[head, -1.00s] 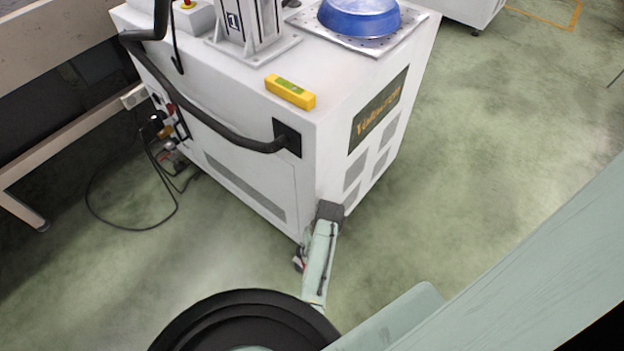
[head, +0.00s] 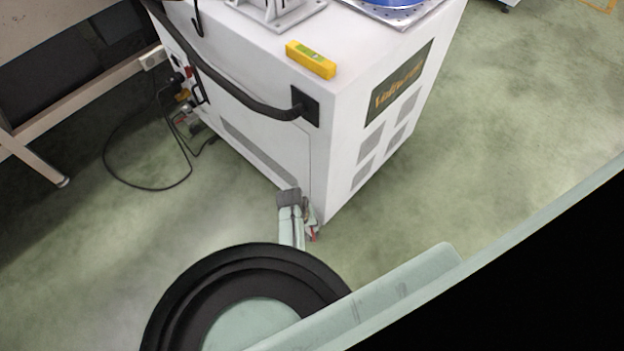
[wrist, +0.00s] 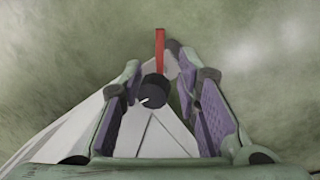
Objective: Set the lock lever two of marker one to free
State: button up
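In the wrist view a narrow red lever (wrist: 160,48) stands out above a round black part (wrist: 153,90) with a small white mark. My gripper (wrist: 160,65) is open, with one purple-padded finger on each side of them. The lever lies between the fingertips, and no finger visibly touches it. The white machine (head: 338,125), lettered on its side, stands on the floor in the head view. A small red part (head: 314,236) shows at its bottom near corner, partly behind my arm. The gripper's fingers are not clear in the head view.
A black handle bar (head: 235,98) runs along the machine's side. A yellow level (head: 311,60) lies on its top. A loose black cable (head: 150,189) lies on the floor at left, beside a table leg (head: 40,160). The floor at right is clear.

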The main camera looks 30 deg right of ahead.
jog(key=f, duration=0.3)
jog(key=d+f+b, duration=0.1)
jog(key=f, duration=0.2)
jog(key=shift+s+d+f, duration=0.1)
jog(key=shift+s+f, duration=0.05)
jog(key=shift+s, duration=0.05)
grip_shut()
dwell(0.6)
